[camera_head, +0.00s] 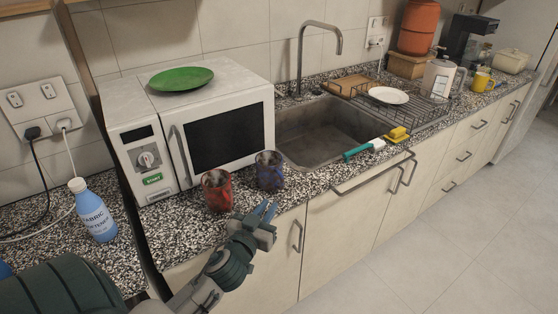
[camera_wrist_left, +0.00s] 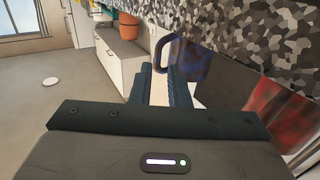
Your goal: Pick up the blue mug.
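The blue mug (camera_head: 269,171) stands upright on the speckled counter in front of the microwave, close to the front edge. In the left wrist view the mug (camera_wrist_left: 193,62) shows tilted, with its handle near the fingertips. My left gripper (camera_head: 267,210) is just off the counter's front edge, below and in front of the mug in the head view. Its two fingers (camera_wrist_left: 160,80) are apart with nothing held between them. I cannot tell whether a finger touches the mug. My right gripper is not in view.
A red mug (camera_head: 217,191) stands just left of the blue one; it also shows in the left wrist view (camera_wrist_left: 285,105). The microwave (camera_head: 195,125) with a green plate (camera_head: 181,78) is behind. The sink (camera_head: 330,130) lies to the right. Open floor (camera_head: 450,250) is at the right.

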